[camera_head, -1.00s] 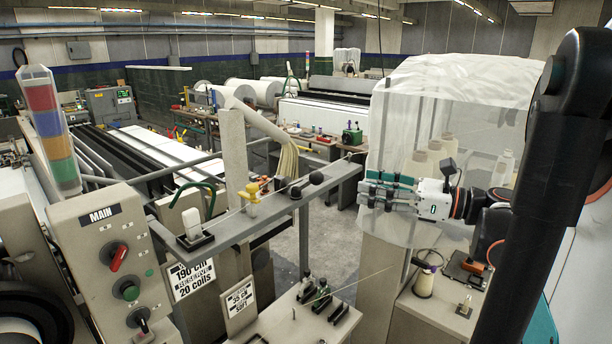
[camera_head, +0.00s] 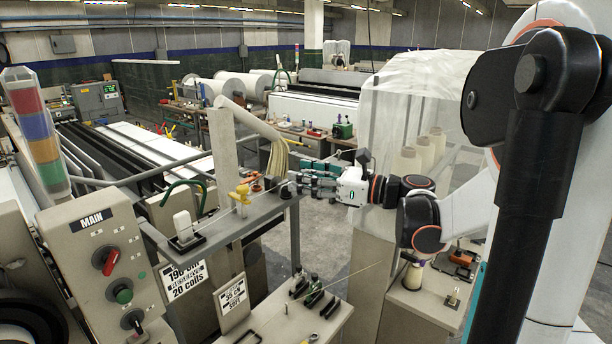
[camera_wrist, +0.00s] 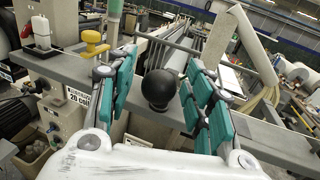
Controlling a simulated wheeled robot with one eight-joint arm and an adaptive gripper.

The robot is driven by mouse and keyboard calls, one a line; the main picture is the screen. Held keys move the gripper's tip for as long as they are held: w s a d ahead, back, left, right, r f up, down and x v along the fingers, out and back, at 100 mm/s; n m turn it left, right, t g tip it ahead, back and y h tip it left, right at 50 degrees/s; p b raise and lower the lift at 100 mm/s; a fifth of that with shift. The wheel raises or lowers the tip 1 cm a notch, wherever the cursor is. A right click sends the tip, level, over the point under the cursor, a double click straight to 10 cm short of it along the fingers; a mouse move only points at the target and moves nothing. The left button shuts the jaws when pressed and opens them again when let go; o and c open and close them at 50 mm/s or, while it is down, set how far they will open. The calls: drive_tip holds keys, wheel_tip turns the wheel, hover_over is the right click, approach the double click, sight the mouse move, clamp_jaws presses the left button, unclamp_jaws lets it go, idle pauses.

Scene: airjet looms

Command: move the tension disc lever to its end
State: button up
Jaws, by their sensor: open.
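A round black ball knob (camera_wrist: 159,88) sits between the two teal-padded fingers of my gripper (camera_wrist: 162,62) in the wrist view. It appears to be the lever's knob; its stem is hidden. My gripper is open, with a gap on both sides of the ball. In the head view my gripper (camera_head: 293,179) reaches left over the grey rail's right end, and the black knob (camera_head: 287,191) shows just below its fingertips. A yellow fitting (camera_head: 241,192) stands on the rail left of the knob; it also shows in the wrist view (camera_wrist: 93,40).
The grey rail (camera_head: 222,222) runs under the knob. A white block on a black base (camera_head: 183,226) stands farther left on it. The MAIN control panel (camera_head: 97,255) is at the left. A translucent cover with cones (camera_head: 385,110) stands behind my arm.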

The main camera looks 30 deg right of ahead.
clamp_jaws()
